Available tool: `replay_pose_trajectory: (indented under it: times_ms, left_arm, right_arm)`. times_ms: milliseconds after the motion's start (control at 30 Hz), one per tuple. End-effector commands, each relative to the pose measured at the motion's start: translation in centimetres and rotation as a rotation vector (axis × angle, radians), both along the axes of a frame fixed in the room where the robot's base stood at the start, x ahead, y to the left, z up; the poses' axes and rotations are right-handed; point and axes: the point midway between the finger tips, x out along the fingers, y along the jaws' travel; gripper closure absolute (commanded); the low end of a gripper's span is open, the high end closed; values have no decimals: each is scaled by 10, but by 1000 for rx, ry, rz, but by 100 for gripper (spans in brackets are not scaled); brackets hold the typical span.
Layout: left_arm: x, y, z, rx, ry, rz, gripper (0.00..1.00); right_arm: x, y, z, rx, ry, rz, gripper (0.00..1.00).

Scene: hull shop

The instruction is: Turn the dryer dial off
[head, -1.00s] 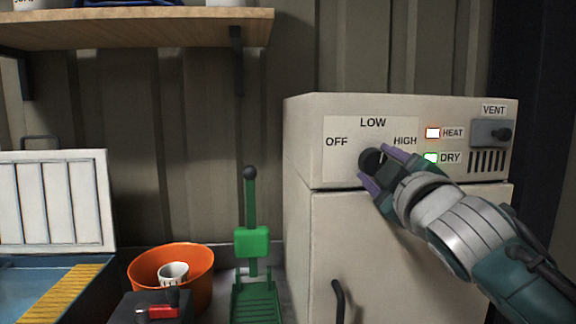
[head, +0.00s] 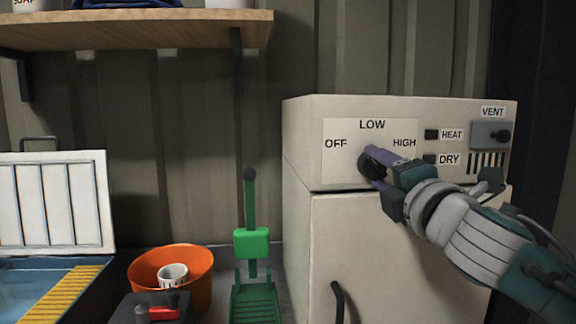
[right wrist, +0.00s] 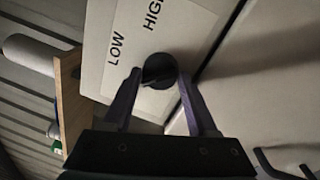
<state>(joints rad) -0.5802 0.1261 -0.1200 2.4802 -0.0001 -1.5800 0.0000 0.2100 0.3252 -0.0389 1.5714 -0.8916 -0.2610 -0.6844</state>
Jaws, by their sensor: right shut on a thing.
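The dryer (head: 300,150) is a cream box with a white dial plate marked OFF, LOW and HIGH in the head view. Its black dial (head: 370,166) sits below the labels and is partly covered by my fingers. My right gripper (head: 374,164) is shut on the dial, and its purple fingers reach it from the right. In the right wrist view, the dial (right wrist: 158,69) is between the two fingertips. I cannot read its pointer clearly. The HEAT lamp (head: 431,134) and DRY lamp (head: 430,159) are dark. My left gripper is not in view.
A door handle (head: 338,300) is below the dial. A green lever stand (head: 251,243) and an orange bucket (head: 143,273) holding a white cup are left of the dryer. A wooden shelf (head: 150,30) hangs above.

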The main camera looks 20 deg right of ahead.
Motion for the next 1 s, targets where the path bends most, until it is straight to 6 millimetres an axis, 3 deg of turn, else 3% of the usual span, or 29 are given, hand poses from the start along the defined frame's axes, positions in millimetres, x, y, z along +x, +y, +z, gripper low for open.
replay_pose_trajectory:
  times_ms: [433,1000]
  left_arm:
    - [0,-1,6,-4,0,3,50]
    - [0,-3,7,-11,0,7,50]
  right_arm:
    - [0,-1,-2,-241,63,-1,97]
    - [-1,-2,-3,-287,75,-3,97]
